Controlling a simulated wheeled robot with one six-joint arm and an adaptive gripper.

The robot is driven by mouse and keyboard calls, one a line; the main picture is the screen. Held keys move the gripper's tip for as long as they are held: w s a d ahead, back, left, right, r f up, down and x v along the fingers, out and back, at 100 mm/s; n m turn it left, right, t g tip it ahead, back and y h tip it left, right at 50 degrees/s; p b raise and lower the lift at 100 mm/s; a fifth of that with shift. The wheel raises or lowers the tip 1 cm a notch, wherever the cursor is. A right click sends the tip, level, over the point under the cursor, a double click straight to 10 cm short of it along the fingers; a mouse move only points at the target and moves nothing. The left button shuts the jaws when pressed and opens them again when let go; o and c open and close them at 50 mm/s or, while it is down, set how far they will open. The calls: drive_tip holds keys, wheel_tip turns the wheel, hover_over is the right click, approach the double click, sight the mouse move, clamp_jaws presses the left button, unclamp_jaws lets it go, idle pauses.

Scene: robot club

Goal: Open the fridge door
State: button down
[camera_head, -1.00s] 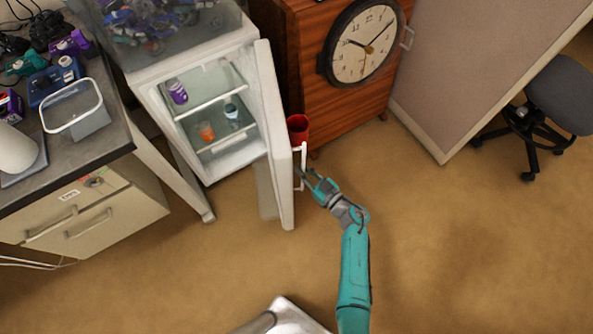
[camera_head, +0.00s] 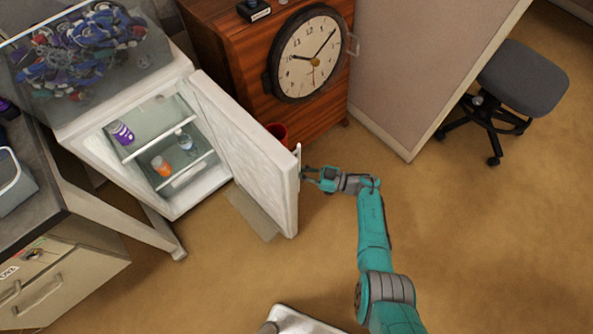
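The small white fridge (camera_head: 190,199) stands at the left with its door (camera_head: 250,150) swung partly open toward the right. Its inside shows shelves holding a purple can, an orange item and a clear bottle. The white door handle (camera_head: 298,158) is on the door's outer side, seen nearly edge-on. My gripper (camera_head: 308,176), teal and grey, is at the handle from the right, its fingertips close to the bar. Whether the fingers are closed around the handle is too small to tell.
A desk (camera_head: 35,195) is at the left. A partition (camera_head: 420,60) and office chair (camera_head: 520,80) are at the right. Open floor lies in front.

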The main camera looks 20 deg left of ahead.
drive_tip(key=shift+r, duration=0.1)
drive_tip(key=c, duration=1.2)
unclamp_jaws()
drive_tip(key=shift+a, duration=0.1)
drive_tip(key=w+d, duration=0.1)
drive_tip(key=d, duration=1.1)
drive_tip(key=shift+w, duration=0.4)
